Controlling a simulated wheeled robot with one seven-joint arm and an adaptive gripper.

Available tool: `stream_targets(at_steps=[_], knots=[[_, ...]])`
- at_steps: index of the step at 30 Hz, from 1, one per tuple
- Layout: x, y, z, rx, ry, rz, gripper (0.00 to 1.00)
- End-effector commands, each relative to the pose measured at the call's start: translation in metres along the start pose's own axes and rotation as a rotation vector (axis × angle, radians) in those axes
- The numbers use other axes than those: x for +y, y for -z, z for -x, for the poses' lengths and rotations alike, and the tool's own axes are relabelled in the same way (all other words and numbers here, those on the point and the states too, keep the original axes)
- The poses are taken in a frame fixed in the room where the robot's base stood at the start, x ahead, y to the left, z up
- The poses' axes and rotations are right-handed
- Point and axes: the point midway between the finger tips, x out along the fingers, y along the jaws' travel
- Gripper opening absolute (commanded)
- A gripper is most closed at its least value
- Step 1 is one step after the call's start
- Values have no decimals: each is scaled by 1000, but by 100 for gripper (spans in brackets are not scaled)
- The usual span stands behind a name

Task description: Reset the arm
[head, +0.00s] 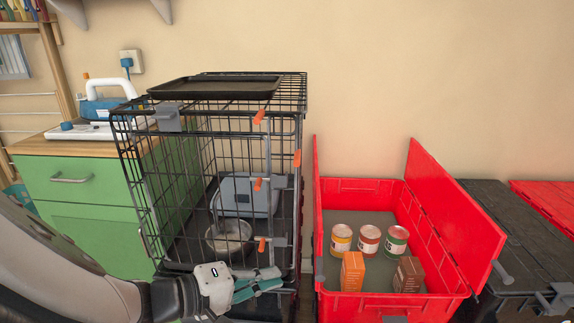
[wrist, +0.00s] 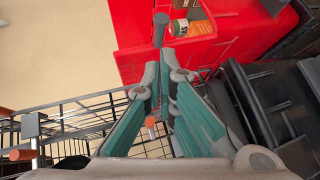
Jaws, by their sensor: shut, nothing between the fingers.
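My gripper (head: 262,283) is at the lower middle of the head view, in front of the wire cage (head: 303,150). Its teal fingers also show in the wrist view (wrist: 161,75), brought together with nothing between them. In the wrist view the fingers point toward the red tote (wrist: 190,50), with the cage's wire bars (wrist: 75,117) to their left. My arm comes in from the lower left of the head view.
The open red tote (head: 345,186) holds cans (head: 369,240) and boxes (head: 352,272). Black totes (head: 520,225) stand to its right. The cage has a black tray (head: 215,87) on top and a pot (head: 229,240) inside. A green cabinet (head: 75,190) stands left.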

Motion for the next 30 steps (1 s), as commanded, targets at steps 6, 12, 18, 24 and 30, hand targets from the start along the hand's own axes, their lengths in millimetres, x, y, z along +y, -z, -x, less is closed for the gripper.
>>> stream_targets(at_steps=[6, 12, 18, 24, 30], knots=[[48, -52, -52, -306, 300, 0, 0], [87, -103, -75, -476, 547, -30, 0], [124, -156, -83, -562, 759, -85, 0], [152, -210, -79, -586, 944, -163, 0], [168, -261, -65, -557, 1088, -261, 0]])
